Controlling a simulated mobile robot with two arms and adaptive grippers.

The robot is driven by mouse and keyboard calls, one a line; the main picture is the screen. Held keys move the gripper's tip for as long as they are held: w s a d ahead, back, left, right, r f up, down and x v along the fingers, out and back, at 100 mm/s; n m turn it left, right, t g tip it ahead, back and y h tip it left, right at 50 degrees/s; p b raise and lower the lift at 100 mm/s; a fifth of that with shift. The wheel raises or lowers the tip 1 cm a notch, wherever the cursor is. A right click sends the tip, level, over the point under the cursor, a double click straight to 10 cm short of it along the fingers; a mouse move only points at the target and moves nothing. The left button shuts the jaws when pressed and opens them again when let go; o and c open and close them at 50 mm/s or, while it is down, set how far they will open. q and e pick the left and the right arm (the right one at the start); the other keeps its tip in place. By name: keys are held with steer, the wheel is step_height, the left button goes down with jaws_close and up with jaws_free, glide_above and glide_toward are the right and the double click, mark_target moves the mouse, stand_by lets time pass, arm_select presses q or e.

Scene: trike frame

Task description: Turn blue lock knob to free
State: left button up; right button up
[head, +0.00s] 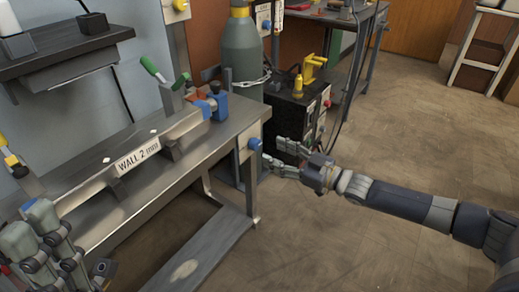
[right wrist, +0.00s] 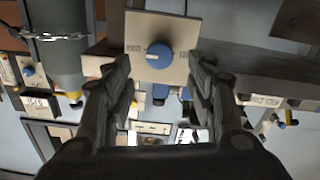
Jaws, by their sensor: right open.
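The blue lock knob (head: 255,144) sits on a pale plate at the right end of the workbench. In the right wrist view the knob (right wrist: 158,54) is centred on its plate (right wrist: 171,27), with a white mark pointing left. Small labels flank it, too small to read surely. My right gripper (head: 272,156) is open just right of the knob. In the wrist view its fingers (right wrist: 161,72) stand on either side of the knob, apart from it and empty between. My left gripper (head: 45,245) is at the bottom left; its fingertips are not clear.
The workbench (head: 225,133) carries a long bar marked "WALL 2 mm" (head: 137,158) and a clamp with a green handle (head: 153,69). Behind it stand a grey gas cylinder (head: 241,55) with a chain and a dark machine (head: 292,110).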

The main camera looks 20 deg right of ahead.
mark_target(258, 145)
steer(key=b+x, duration=0.1)
steer(key=x, duration=0.5)
steer(key=shift+w+a+b, duration=0.1)
steer(key=shift+w+b, duration=0.1)
steer(key=shift+b, duration=0.2)
steer(key=c, duration=1.1)
